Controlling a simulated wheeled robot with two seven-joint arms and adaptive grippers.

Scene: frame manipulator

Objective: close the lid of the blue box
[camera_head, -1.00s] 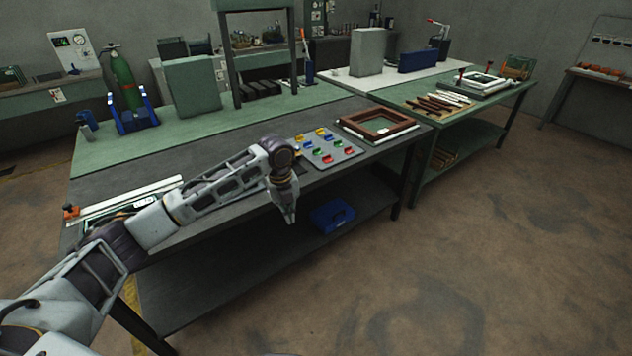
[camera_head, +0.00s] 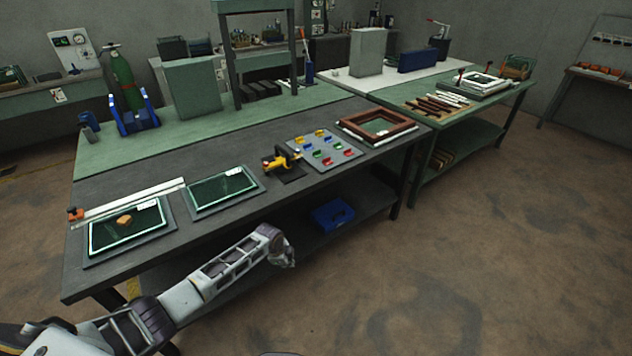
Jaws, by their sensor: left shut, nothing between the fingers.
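The blue box (camera_head: 333,214) stands on the lower shelf of the near workbench, under the tabletop. It is small in view, and I cannot tell for sure how its lid stands. My left arm comes in from the lower left, in front of the bench. My left gripper (camera_head: 289,262) is at the arm's end, pointing down, lower than the box and to its left in the picture. It is shut and apart from the box. My right gripper is not in view.
The bench's tabletop edge (camera_head: 190,247) overhangs the lower shelf. On top are two dark framed panels (camera_head: 222,188), a yellow tool (camera_head: 281,160), a board with coloured pieces (camera_head: 325,150) and a brown frame (camera_head: 378,127). The floor to the right is clear.

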